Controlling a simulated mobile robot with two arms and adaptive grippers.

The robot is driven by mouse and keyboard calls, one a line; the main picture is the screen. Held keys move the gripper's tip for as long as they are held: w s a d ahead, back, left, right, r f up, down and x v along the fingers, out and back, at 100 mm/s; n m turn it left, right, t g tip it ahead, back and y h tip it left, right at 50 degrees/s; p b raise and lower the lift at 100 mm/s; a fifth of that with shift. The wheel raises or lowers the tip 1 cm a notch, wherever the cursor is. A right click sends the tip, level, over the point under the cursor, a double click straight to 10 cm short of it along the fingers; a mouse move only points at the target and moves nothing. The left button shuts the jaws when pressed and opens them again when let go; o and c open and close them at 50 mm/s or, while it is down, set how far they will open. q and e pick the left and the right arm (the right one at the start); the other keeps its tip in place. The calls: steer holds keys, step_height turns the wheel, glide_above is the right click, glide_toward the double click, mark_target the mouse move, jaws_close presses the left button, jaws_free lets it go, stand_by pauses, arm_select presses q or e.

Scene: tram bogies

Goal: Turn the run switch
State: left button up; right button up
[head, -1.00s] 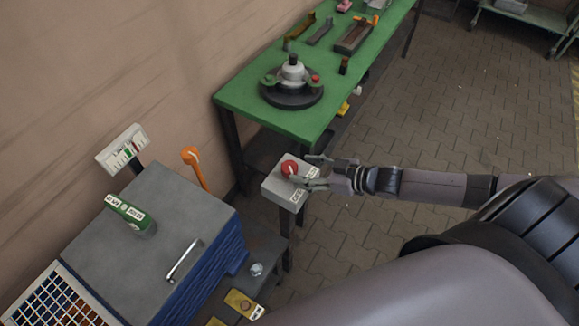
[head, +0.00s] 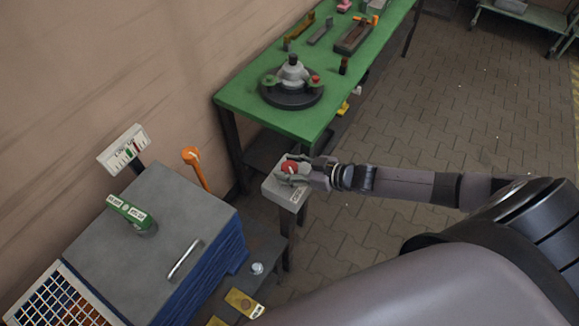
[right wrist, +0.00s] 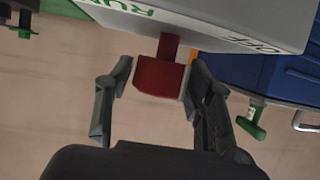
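The run switch is a red knob (head: 289,166) on top of a light grey box (head: 275,190) on a post. In the right wrist view the red knob (right wrist: 160,77) stands on a short red stem from the grey box (right wrist: 235,12), whose face bears the words RUN and OFF. My right gripper (head: 292,175) comes in from the right at the knob. In the right wrist view its two fingers (right wrist: 158,85) are apart, one on each side of the knob. The right finger is very close to it or touching; a small gap shows at the left. My left gripper is not in view.
A green workbench (head: 240,95) with a round fixture (head: 291,88) stands behind the box. A blue cabinet with a grey lid (head: 150,220), a green lever (head: 130,212) and an orange handle (head: 194,160) are at left. Paved floor (head: 400,130) at right is free.

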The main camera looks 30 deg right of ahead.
steer(key=c, duration=0.8)
steer(key=shift+c, duration=0.2)
steer(key=shift+w+d+n+g+y+b, duration=0.1)
steer(key=shift+w+n+g+y+b, duration=0.1)
steer(key=shift+n+g+y+b, duration=0.75)
steer(key=n+g+y+b, duration=0.1)
steer(key=n+g, duration=0.1)
steer(key=n+g+y+b, duration=0.2)
steer(key=n, duration=0.1)
steer(key=shift+f, duration=0.15)
steer(key=n+g+b, duration=0.8)
steer(key=g+b, duration=0.1)
steer(key=b, duration=0.2)
steer(key=shift+s+f+g+b, duration=0.1)
steer(key=shift+g+b, duration=0.15)
steer(key=shift+b, duration=0.1)
steer(key=shift+r+n+g+h+b, duration=0.2)
steer(key=shift+n+g+h+b, duration=0.05)
steer(key=shift+n+g+b, duration=0.45)
steer(key=shift+r, duration=0.1)
